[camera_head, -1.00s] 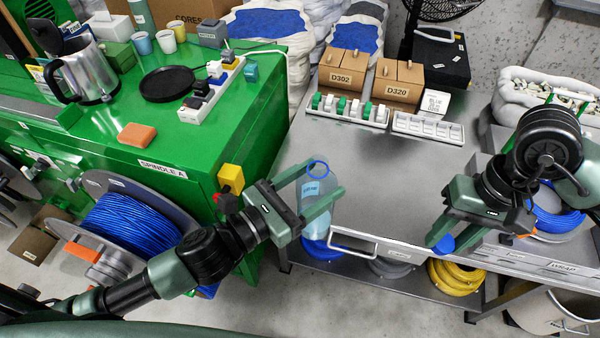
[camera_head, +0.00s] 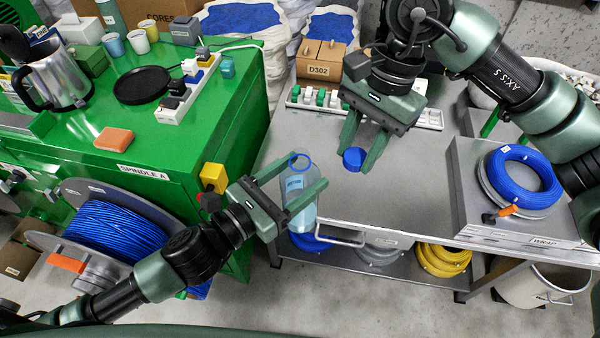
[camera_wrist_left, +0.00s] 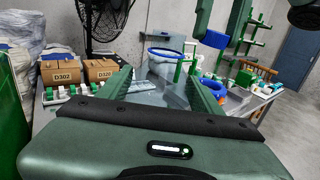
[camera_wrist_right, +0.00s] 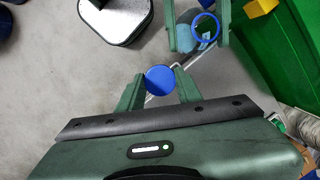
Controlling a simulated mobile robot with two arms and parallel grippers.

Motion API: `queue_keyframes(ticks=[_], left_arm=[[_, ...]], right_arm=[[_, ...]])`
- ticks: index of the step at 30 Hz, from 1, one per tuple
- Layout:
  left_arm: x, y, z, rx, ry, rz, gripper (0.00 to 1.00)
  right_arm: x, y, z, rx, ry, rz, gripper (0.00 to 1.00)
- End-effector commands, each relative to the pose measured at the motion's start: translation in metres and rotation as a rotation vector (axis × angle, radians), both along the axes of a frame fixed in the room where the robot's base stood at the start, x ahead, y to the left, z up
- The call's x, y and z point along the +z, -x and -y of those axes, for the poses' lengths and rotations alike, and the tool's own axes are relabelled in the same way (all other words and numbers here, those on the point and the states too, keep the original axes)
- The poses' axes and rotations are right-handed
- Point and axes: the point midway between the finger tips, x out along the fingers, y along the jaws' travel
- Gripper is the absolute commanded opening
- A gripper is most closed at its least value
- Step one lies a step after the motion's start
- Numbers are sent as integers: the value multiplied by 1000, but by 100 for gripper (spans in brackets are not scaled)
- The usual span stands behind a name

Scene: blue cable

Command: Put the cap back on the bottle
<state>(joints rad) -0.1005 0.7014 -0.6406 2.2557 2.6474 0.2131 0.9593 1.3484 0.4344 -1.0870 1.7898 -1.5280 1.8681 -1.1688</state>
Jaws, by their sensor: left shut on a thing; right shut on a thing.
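My left gripper (camera_head: 305,180) is shut on the bottle, one finger on each side. The bottle's blue rim also shows in the left wrist view (camera_wrist_left: 165,53) and in the right wrist view (camera_wrist_right: 206,26). My right gripper (camera_head: 358,160) is shut on the blue cap (camera_head: 353,158), to the right of the bottle and apart from it. The cap shows between the right fingertips in the right wrist view (camera_wrist_right: 160,79).
A green bench (camera_head: 200,140) lies left, with a kettle (camera_head: 55,75) and a spool of blue cable (camera_head: 115,235). A box marked D302 (camera_head: 318,70) and a switch strip (camera_head: 312,97) stand behind. A blue cable coil (camera_head: 522,180) sits at the right.

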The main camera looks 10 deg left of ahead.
Motion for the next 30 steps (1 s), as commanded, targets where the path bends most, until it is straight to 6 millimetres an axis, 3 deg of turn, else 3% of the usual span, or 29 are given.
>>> queue_keyframes(ticks=[1,6,12,30], left_arm=[[1,0,0,-1,1,2,0],[1,0,0,-1,1,2,0],[1,0,0,-1,1,2,0],[1,0,0,-1,1,2,0]], right_arm=[[13,-2,-18,-54,0,-9,0],[44,-3,-61,-230,-2,-49,0],[62,0,-87,-350,-6,-76,0],[59,1,-91,-373,-6,-83,0]])
